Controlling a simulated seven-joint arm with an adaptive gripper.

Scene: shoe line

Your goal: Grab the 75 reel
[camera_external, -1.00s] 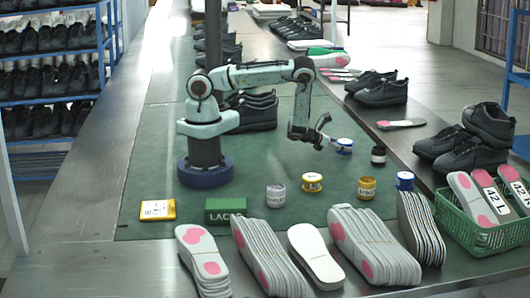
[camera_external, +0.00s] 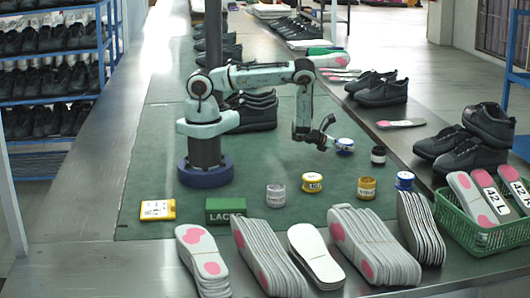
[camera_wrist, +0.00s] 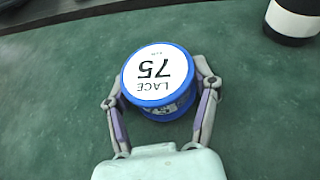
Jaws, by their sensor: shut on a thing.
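The 75 reel (camera_wrist: 150,84) is a blue spool with a white top label reading "LACE 75", upside down in the wrist view. It stands upright on the green mat. In the external view the reel (camera_external: 345,143) sits at the end of my arm. My gripper (camera_wrist: 160,88) has one finger on each side of the reel, shut on it. In the external view my gripper (camera_external: 328,134) is small and its fingers are partly hidden by the reel.
A black reel (camera_external: 378,155) stands just right of the 75 reel. Other reels, yellow (camera_external: 312,183), gold (camera_external: 367,188), blue (camera_external: 405,180) and grey (camera_external: 276,195), stand nearer the camera. A green LACES box (camera_external: 226,211) and stacked insoles (camera_external: 375,250) lie in front. Bare mat lies left of my gripper.

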